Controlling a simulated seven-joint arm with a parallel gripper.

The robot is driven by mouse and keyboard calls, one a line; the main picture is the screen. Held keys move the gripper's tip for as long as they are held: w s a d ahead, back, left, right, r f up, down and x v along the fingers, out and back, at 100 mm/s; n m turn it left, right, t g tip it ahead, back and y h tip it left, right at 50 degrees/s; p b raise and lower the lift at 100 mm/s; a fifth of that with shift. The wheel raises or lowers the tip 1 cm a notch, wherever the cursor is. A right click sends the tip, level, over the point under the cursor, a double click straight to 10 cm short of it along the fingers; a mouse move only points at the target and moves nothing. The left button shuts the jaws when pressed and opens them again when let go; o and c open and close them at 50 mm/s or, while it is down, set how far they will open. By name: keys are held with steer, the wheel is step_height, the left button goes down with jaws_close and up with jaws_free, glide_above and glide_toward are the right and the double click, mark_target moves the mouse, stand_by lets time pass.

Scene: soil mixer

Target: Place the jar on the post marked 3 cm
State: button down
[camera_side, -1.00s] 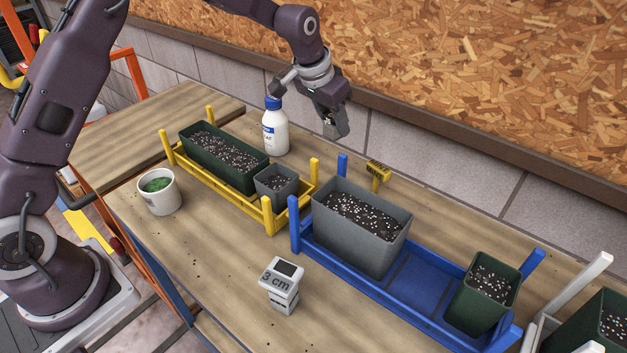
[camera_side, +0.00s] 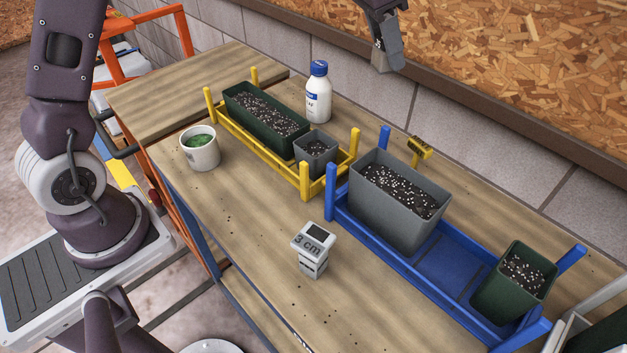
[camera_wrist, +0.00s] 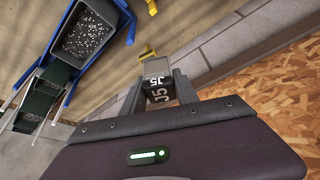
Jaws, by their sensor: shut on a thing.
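My gripper (camera_side: 388,58) is high at the top of the side view, over the back of the bench near the wall. In the wrist view its two fingers (camera_wrist: 159,92) are shut on a small jar (camera_wrist: 158,87), grey on top with a dark face marked "J5" in white. In the side view the jar is hard to tell from the fingers. The post marked 3 cm (camera_side: 312,262) is a small pale block with a dark square on its slanted top, standing at the bench's front. My gripper is well behind and above it, and nothing rests on the post.
A yellow rack (camera_side: 270,157) holds a green planter and a small grey pot. A blue rack (camera_side: 445,262) holds a grey planter (camera_side: 392,205) and a green pot (camera_side: 515,285). A white bottle (camera_side: 318,95) and white mug (camera_side: 200,150) stand beyond. Bench around the post is clear.

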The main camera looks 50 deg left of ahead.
steer(key=s+d+r+m+g+h, duration=0.1)
steer(key=s+d+m, duration=0.2)
steer(key=s, duration=0.4)
steer(key=s+d+r+m+g+h, duration=0.1)
steer(key=s+d+m, duration=0.3)
steer(key=s, duration=0.3)
steer(key=m+g, duration=0.2)
steer(key=m, duration=0.4)
glide_above(322, 246)
steer(key=a, duration=0.2)
steer(key=shift+h, duration=0.3)
step_height(322, 246, down, 16)
steer(key=shift+d+r, duration=0.1)
steer(key=shift+r, duration=0.1)
steer(key=shift+f, duration=0.1)
steer(key=c, duration=0.9)
jaws_free()
